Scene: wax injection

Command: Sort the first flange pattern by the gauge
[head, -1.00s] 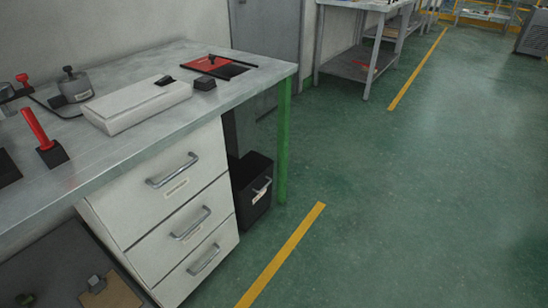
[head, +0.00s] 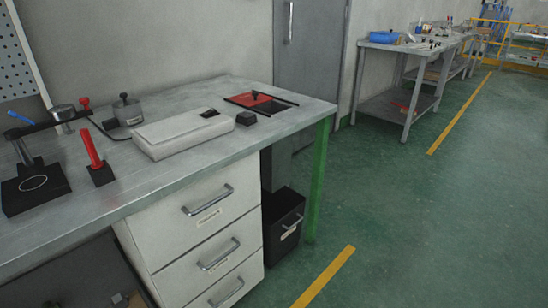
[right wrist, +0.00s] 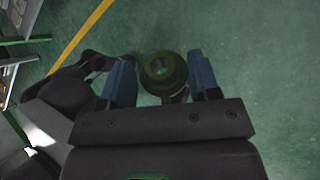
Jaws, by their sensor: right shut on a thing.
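The flange pattern (right wrist: 158,70), a dark green round piece with a hole in its middle, sits between the blue fingers of my right gripper (right wrist: 163,82) in the right wrist view. The gripper is shut on it and holds it above the green floor. Neither gripper shows in the head view. I cannot tell for sure which thing on the bench is the gauge. A black block with an upright red handle (head: 93,150) and a black stand with a pale ring on its base (head: 36,187) stand at the bench's left.
The grey bench (head: 185,187) also carries a pale flat case (head: 180,134), a small black block (head: 246,118), a red and black plate (head: 262,103) and a grey pot (head: 127,110). White drawers (head: 208,212) and a black bin (head: 283,224) are below. Open floor lies right.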

